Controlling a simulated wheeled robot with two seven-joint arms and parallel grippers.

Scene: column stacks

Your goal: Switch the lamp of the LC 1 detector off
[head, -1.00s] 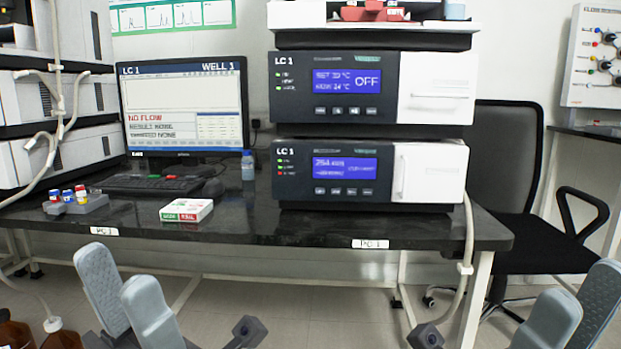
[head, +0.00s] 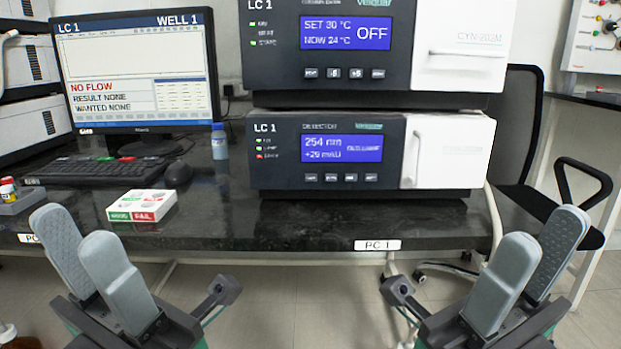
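The LC 1 detector (head: 370,189) is the lower unit of the stack on the bench. Its blue display (head: 341,148) reads 254 nm and +29 mAU, with more small text at its right that I cannot read surely. Several small buttons (head: 341,177) sit in a row under the display. Three small indicator lights (head: 260,147) are at its left, two green and one red. My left gripper (head: 90,264) is open and empty in front of the bench at lower left. My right gripper (head: 528,268) is open and empty at lower right. Both are well apart from the detector.
The LC 1 column oven (head: 458,53) stands on the detector, its display reading OFF. A monitor (head: 140,70), keyboard (head: 90,172), mouse (head: 177,174), small bottle (head: 220,143) and white box (head: 141,206) are left. The bench front (head: 290,236) is clear. A chair (head: 520,120) stands right.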

